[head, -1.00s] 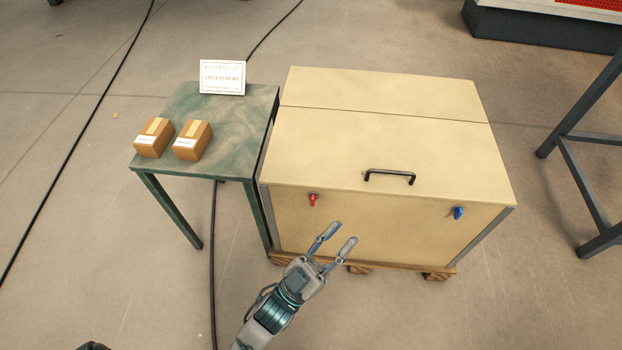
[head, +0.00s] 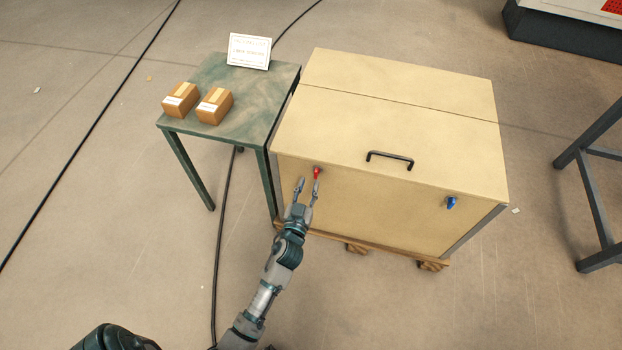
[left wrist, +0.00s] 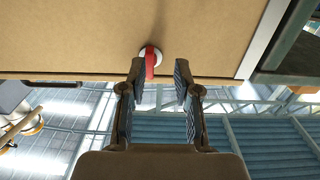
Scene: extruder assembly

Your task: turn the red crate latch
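The red crate latch (head: 316,173) is on the upper left of the front face of the tan crate (head: 400,125). In the left wrist view the red latch (left wrist: 150,62) shows on a round pale base, ahead of the fingers and nearer the left finger. My left gripper (head: 307,185) is open, its fingertips just below the latch in the head view. The left gripper's fingers (left wrist: 159,70) stand apart with nothing between them; whether one touches the latch I cannot tell. A blue latch (head: 451,203) is on the right of the same face. My right gripper is not in view.
A green table (head: 240,110) stands close to the crate's left, with two small cardboard boxes (head: 213,106) and a sign (head: 250,51). A black handle (head: 390,160) is on the crate lid. A dark metal frame (head: 598,155) stands at the right. Floor in front is clear.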

